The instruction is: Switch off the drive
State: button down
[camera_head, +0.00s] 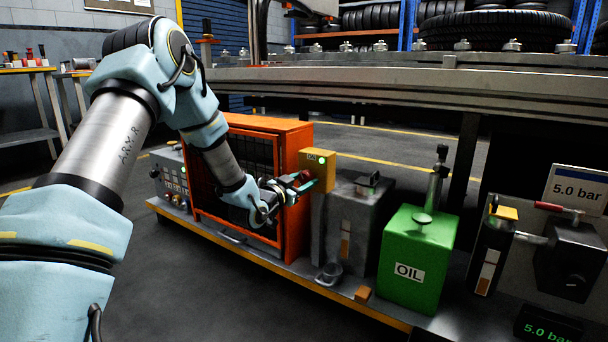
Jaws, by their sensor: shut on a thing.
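A yellow switch box (318,165) with a small label and a lit green lamp stands on a grey post, right of the orange guard frame. A small dark red handle (304,176) shows at its left side. My gripper (298,188) reaches in from the left, in front of the orange guard (298,140), and is shut on the red handle. My fingers partly hide the handle and the lower part of the box, so the handle's exact position is hard to tell. A dark grille fills the orange guard.
A grey control panel (172,182) with several buttons stands left of the guard. To the right are a grey tank (352,225), a green OIL can (405,262) and a red-handled valve (560,208) with 5.0 bar signs. The conveyor (400,85) runs above.

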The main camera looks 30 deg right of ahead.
jog(key=n+p, duration=0.4)
jog(key=n, duration=0.2)
jog(key=shift+s+r, duration=0.1)
jog(key=shift+s, duration=0.05)
jog(key=n+p, duration=0.3)
jog(key=n, duration=0.2)
jog(key=shift+s+d+n, duration=0.1)
jog(key=shift+n, duration=0.3)
jog(key=shift+c, duration=1.5)
grip_release()
jog(key=p+v, duration=0.2)
jog(key=v, duration=0.8)
jog(key=shift+s+a+p, duration=0.15)
jog(key=shift+a+p, duration=0.25)
